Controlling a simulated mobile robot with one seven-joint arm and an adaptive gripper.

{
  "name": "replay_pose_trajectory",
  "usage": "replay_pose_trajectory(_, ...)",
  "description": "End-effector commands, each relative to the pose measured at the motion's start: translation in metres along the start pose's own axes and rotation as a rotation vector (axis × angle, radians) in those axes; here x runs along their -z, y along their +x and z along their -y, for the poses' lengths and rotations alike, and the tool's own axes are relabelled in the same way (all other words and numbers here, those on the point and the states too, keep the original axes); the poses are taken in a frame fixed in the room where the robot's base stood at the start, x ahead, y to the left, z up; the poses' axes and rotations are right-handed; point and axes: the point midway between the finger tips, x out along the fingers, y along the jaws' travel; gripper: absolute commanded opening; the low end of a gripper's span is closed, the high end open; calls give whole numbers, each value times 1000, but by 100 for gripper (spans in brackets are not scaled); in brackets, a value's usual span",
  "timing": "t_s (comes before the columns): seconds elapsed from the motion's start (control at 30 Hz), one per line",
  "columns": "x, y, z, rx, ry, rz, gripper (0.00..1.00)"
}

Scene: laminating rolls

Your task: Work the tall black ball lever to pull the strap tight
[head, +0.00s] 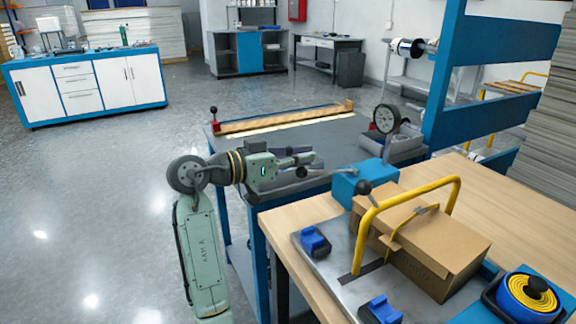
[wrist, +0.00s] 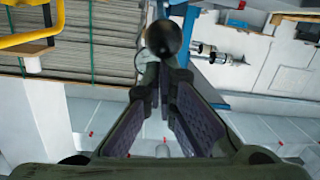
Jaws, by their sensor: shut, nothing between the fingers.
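The long ball lever lies almost level in the head view. Its black ball (head: 301,172) is beside my gripper's fingers, and its grey rod (head: 335,172) reaches right to the blue housing (head: 350,186). My gripper (head: 312,156) points right, its fingers together and empty. In the wrist view a black ball (wrist: 163,38) shows at the fingertips; I cannot tell whether they touch it. A second, shorter black ball knob (head: 364,187) stands on the housing. A yellow strap (head: 397,236) with a small buckle is by the brown carton (head: 440,245).
A yellow hoop handle (head: 405,205) rises over the carton. Blue clamps (head: 315,241) sit on the metal plate (head: 340,262), and a yellow coil (head: 528,291) lies at the right. Floor at the left is clear.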

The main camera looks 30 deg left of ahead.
Motion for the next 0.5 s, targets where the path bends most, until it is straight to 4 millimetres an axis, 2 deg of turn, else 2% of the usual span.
replay_pose_trajectory(0.03,-5,-21,5,14,-2,-7,0)
replay_pose_trajectory(0.2,-2,-60,3,13,-1,-6,0)
replay_pose_trajectory(0.33,0,-82,2,12,-1,-7,0)
replay_pose_trajectory(0.5,1,-97,2,10,-1,-7,0)
